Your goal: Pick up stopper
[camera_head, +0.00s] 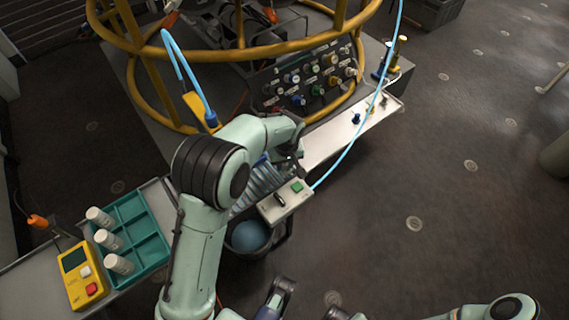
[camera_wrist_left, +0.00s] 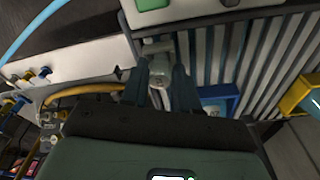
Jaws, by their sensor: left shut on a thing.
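My left gripper (camera_head: 290,158) is beside the ribbed grey-blue unit, above the white green-button box; the arm hides part of it. In the left wrist view its two dark fingers (camera_wrist_left: 162,82) are shut on a small pale grey piece (camera_wrist_left: 160,94), apparently the stopper. The fingers hide most of it, and its full shape cannot be made out. The ribbed unit (camera_wrist_left: 218,50) stands right behind the fingertips. Dark parts at the bottom of the head view may belong to my right gripper (camera_head: 308,300); its jaws are unclear.
The white box (camera_head: 285,201) hangs near the gripper, with a light blue hose (camera_head: 352,142) close by. A white shelf (camera_head: 330,143) holds small coloured fittings. A green tray (camera_head: 150,250) with white cylinders and a yellow device (camera_head: 82,275) are at left. Floor at right is open.

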